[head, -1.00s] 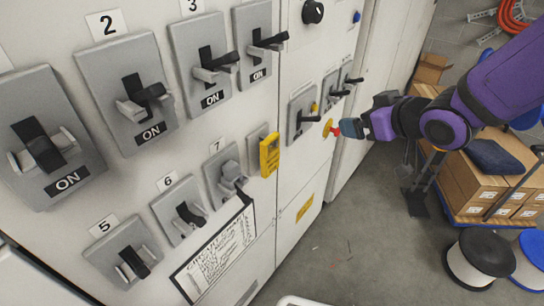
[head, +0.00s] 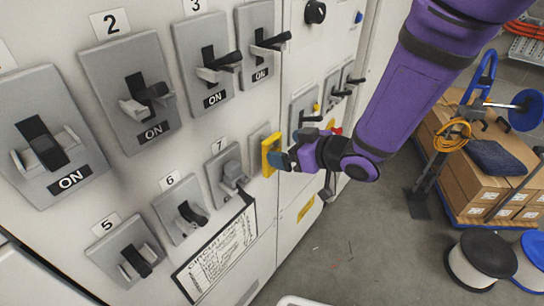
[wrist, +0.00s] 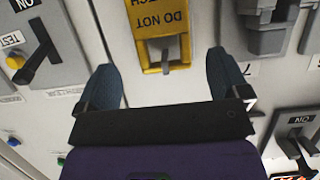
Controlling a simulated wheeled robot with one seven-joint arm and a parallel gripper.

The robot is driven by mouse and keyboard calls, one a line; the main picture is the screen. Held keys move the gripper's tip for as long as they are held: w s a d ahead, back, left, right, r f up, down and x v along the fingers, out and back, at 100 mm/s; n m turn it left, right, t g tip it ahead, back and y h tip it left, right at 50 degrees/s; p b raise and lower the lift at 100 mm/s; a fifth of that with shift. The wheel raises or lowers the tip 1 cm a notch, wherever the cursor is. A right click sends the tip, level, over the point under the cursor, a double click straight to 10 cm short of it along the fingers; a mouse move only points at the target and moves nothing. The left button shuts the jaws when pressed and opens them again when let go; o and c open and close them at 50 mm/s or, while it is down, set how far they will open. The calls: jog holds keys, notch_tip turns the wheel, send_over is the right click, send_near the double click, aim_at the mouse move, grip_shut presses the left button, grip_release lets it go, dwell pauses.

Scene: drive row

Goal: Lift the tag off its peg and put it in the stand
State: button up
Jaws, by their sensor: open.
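The yellow tag (head: 267,155) hangs on the panel front, just right of switch 7 in the head view. In the wrist view the tag (wrist: 160,22) is upside down at the top centre, with "DO NOT" lettering. A small grey peg (wrist: 166,67) shows at the tag's near end. My gripper (wrist: 166,72) is open, one finger either side of that end, with gaps between the fingers and the tag. In the head view my gripper (head: 284,160) is at the tag's right side and partly covers it. I cannot pick out the stand.
Switch 7 (head: 230,172) juts out close left of the tag. Black-handled switches (head: 304,115) lie behind my arm to the right. A circuit chart (head: 217,250) is fixed below. Boxes on a blue cart (head: 470,180) and cable reels (head: 480,262) stand right on the floor.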

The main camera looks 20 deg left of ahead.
aim_at(268, 171)
jog(key=shift+x, duration=2.55)
jog(key=shift+s, duration=0.15)
jog(key=c, duration=1)
jog(key=shift+r, duration=0.25)
